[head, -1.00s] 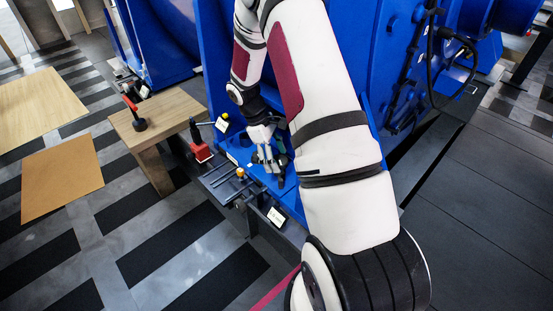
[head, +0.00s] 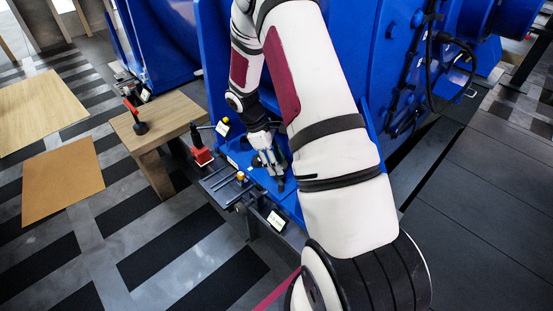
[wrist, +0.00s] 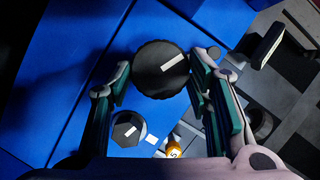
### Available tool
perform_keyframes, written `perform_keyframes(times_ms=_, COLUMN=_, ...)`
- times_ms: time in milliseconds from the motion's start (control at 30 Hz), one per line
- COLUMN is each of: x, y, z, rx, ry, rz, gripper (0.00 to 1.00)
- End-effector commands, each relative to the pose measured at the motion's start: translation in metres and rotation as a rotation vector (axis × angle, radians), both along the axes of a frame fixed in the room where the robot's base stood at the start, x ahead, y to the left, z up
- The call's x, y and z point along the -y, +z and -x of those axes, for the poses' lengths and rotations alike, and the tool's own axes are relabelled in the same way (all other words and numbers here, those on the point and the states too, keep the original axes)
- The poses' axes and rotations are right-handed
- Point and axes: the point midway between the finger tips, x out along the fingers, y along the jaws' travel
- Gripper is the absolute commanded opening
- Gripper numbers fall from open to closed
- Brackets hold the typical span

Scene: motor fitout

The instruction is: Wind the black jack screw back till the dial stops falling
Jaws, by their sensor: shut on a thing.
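A black round screw head (wrist: 161,69) with a white stripe sits between my fingertips in the wrist view; I take it to be the jack screw. My gripper (wrist: 160,72) is shut on it, one finger on each side. In the head view my gripper (head: 275,172) points down at the blue machine foot (head: 292,205), and the screw head is mostly hidden there. A dial is not clearly readable in either view.
A second dark bolt head (wrist: 127,129) with a white mark and a yellow-topped part (wrist: 174,147) lie close to my fingers. A red device (head: 202,154) stands left of the foot. A wooden table (head: 160,113) holds a red-handled tool (head: 136,122).

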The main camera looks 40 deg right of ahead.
Motion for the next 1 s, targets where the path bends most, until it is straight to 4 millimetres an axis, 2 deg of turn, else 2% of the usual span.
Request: perform_keyframes(times_ms=1000, x=-0.0051, y=-0.0012, z=0.0077, rx=0.001, ry=0.929, rz=0.001, gripper=0.18)
